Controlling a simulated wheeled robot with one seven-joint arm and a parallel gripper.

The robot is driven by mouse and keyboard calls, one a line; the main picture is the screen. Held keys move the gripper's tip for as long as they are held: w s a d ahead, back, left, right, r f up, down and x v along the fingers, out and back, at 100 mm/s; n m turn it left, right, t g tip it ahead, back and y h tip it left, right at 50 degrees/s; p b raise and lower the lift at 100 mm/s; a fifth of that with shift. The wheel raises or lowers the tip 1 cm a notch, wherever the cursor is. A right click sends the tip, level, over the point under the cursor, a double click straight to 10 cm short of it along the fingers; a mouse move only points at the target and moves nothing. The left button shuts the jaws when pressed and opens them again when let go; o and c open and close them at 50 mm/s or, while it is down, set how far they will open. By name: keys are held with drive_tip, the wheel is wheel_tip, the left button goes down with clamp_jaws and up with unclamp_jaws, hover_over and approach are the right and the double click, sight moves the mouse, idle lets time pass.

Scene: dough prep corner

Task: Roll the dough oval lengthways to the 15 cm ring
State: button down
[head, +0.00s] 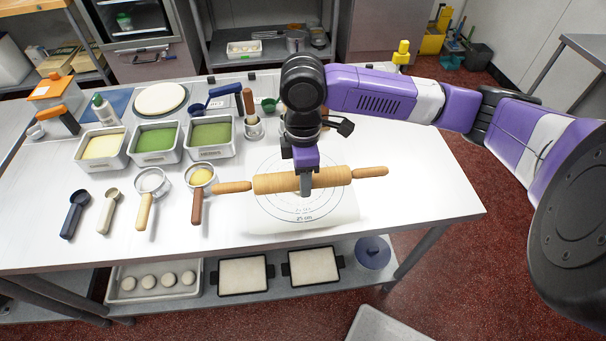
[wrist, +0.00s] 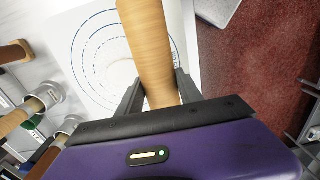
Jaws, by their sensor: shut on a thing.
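My gripper (head: 306,184) is shut on the wooden rolling pin (head: 272,183), gripping its barrel near the middle. In the head view the pin lies roughly left to right over the white ringed mat (head: 330,220). In the wrist view the pin (wrist: 148,40) runs between the two fingers, with the mat's dashed rings (wrist: 85,60) behind it. A pale shape beside the pin inside the rings may be the dough (wrist: 122,75); it is mostly hidden. I cannot tell whether the pin touches it.
Two sieves, one with yellow contents (head: 201,176), and two scoops, one dark blue (head: 76,214), lie left of the mat. Upright wooden-handled tools (head: 250,112) stand near my gripper. The tabletop right of the mat (head: 430,190) is clear.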

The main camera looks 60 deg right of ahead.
sight(304, 206)
drive_tip(key=shift+f+b, duration=2.7)
drive_tip(key=shift+f, duration=1.35)
drive_tip(key=shift+f, duration=0.1)
drive_tip(key=c, duration=0.7)
unclamp_jaws()
drive_tip(key=shift+d+r+p, duration=0.1)
drive_tip(key=shift+r+p, duration=2.85)
drive_tip(key=shift+r, duration=0.6)
